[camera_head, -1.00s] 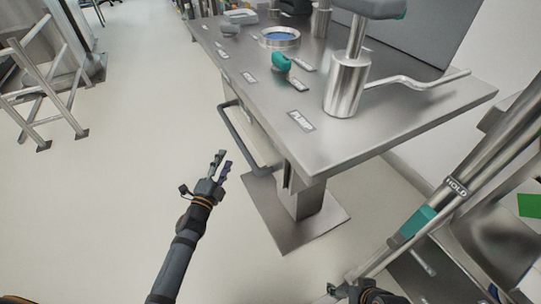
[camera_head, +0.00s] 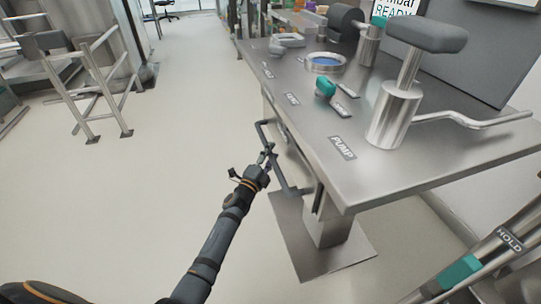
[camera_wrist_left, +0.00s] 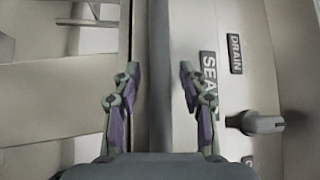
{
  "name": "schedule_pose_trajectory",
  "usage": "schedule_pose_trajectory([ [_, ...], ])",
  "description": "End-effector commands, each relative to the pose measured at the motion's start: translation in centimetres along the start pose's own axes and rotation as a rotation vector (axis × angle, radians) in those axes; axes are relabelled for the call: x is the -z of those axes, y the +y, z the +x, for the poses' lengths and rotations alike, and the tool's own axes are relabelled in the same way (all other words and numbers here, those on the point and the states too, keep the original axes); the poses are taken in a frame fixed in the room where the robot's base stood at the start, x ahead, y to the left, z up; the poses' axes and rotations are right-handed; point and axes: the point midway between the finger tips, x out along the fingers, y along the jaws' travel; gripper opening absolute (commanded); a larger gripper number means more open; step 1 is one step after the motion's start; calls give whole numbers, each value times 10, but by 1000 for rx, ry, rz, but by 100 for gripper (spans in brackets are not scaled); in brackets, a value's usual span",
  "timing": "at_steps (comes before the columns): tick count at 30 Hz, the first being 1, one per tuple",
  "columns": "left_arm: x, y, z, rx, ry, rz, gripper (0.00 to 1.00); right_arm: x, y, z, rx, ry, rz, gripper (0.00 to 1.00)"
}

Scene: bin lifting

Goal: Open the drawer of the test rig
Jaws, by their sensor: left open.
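The test rig is a steel table (camera_head: 300,120) with a dark, U-shaped drawer handle (camera_head: 290,180) sticking out below its left edge. The drawer front is mostly hidden under the tabletop. My left gripper (camera_head: 267,155) is at the handle bar, near its middle. In the left wrist view the dark handle bar (camera_wrist_left: 160,50) runs upright between the two spread fingers of my left gripper (camera_wrist_left: 160,85). A gap shows on either side of the bar, so the jaws are open. My right gripper is not in view.
On the tabletop are a pump with a padded lever (camera_head: 395,110), a teal knob (camera_head: 326,87) and a round blue-centred dish (camera_head: 326,63). A steel foot plate (camera_head: 320,262) lies below. The floor to the left is clear up to a metal rail frame (camera_head: 85,85).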

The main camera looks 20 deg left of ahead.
Motion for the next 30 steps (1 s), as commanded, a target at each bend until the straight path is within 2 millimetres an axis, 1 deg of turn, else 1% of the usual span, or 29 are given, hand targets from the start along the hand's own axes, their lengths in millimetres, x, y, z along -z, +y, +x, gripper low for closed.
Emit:
schedule_pose_trajectory([
  [5, 0, 0, 0, 0, 0, -1, 43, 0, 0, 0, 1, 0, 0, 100],
  [8, 0, 0, 0, 0, 0, -1, 31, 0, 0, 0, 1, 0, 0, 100],
  [12, 0, 0, 0, 0, 0, -1, 12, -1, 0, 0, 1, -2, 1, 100],
  [15, 0, 0, 0, 0, 0, -1, 0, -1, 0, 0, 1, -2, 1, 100],
  [26, 0, 0, -1, -1, -1, -1, 0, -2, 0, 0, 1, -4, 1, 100],
  [30, -6, 0, -6, -2, -1, 0, 0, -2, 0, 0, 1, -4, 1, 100],
])
